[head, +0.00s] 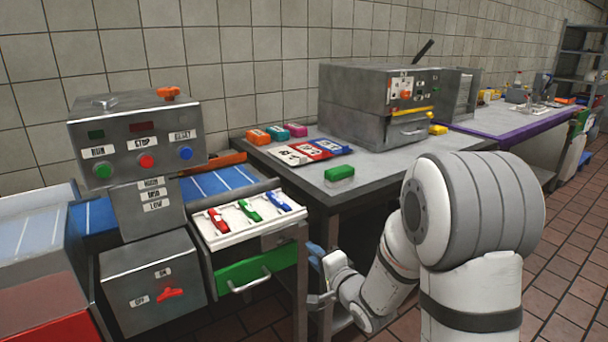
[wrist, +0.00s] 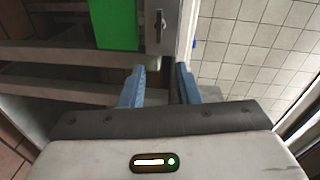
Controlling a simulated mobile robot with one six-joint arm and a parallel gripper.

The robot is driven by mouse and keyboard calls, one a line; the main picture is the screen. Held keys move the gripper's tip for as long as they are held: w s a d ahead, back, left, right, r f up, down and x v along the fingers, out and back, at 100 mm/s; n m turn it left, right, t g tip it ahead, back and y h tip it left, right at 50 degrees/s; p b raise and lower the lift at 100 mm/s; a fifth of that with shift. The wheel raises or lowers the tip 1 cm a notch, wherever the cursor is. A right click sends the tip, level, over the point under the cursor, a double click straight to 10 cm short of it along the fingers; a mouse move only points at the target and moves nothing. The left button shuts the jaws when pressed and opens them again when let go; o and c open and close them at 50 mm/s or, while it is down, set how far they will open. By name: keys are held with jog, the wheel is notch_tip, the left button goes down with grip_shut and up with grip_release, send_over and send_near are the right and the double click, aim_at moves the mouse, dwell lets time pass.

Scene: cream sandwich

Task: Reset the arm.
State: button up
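My arm reaches down in the head view, beside the near corner of the grey worktable. My gripper (wrist: 160,78) shows two blue fingers set apart in the wrist view, with nothing held between them. In the head view my gripper (head: 317,268) is low, at the right of the open drawers and close to the table leg. The green drawer front (head: 256,268) with its pale handle is a little left of it, and the gripper looks apart from that handle.
Above the green drawer, an open white tray drawer (head: 238,238) holds red, green and blue clips. A control box (head: 135,145) stands at left. A green block (head: 339,174), coloured cards (head: 310,150) and a grey machine (head: 375,105) are on the worktable (head: 375,173). Tiled floor is open at right.

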jog(key=s+d+r+n+g+h+p, duration=0.5)
jog(key=s+d+r+h+p, duration=0.45)
jog(key=r, duration=0.35)
jog(key=s+d+r+n+g+p, duration=0.1)
jog(key=s+r+n+g+p, duration=0.1)
jog(key=s, duration=0.7)
jog(key=s+d+r+n+g+y+p, duration=0.1)
jog(key=s+r+n+g+p, duration=0.2)
jog(key=s, duration=0.6)
notch_tip(320, 180, up, 3)
jog(key=g+p, duration=0.2)
jog(key=shift+s+d+n+p, duration=0.25)
jog(key=shift+s+n+p, duration=0.05)
jog(key=shift+s, duration=0.1)
jog(key=shift+r, duration=0.1)
